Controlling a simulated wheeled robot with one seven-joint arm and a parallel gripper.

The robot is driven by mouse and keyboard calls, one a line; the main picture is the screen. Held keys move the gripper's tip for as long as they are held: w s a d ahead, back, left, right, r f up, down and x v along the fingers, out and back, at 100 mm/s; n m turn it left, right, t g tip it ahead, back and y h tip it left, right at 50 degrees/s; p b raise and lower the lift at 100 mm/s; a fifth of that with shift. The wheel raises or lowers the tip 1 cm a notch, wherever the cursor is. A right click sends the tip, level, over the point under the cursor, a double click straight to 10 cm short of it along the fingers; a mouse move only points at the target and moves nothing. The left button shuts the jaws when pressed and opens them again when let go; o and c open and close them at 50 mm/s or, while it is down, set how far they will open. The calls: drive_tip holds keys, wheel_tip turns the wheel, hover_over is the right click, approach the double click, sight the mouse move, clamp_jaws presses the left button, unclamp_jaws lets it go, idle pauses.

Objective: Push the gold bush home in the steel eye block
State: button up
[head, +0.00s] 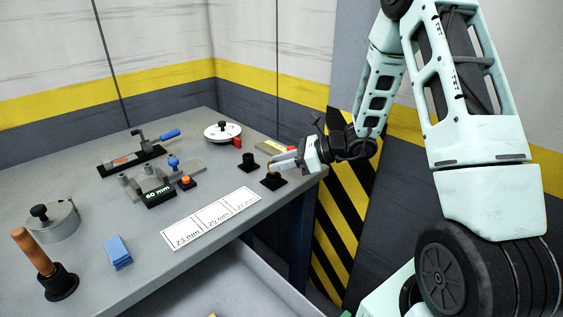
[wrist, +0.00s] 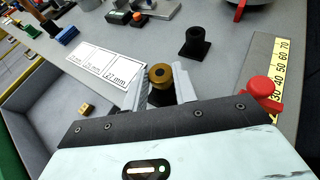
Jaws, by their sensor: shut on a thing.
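The gold bush (wrist: 160,73) is a short ring with a dark hole in its top, held upright between the two grey fingers of my gripper (wrist: 160,88). A black stand (head: 273,181) is right under it; I cannot tell whether the bush still touches the stand. In the head view my gripper (head: 285,161) reaches in from the right, low over the table's right end, and the bush is too small to see clearly. A grey metal block (head: 152,181) stands mid-table behind a black "60 mm" block; it may be the steel eye block, but its eye is not clear.
A second black stand (head: 249,163) is close by. A white card with size labels (head: 212,217) lies along the front edge. A red knob (wrist: 262,88) and yellow scale (wrist: 281,62) are right of my gripper. A wooden-handled tool (head: 35,253) and blue pads (head: 118,252) are at left.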

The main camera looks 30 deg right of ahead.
drive_tip(key=shift+f+b, duration=0.9)
drive_tip(key=shift+f, duration=0.15)
drive_tip(key=o, duration=1.1)
drive_tip(key=v, duration=1.7)
drive_tip(key=shift+s+r, duration=0.15)
drive_tip(key=shift+r, duration=0.1)
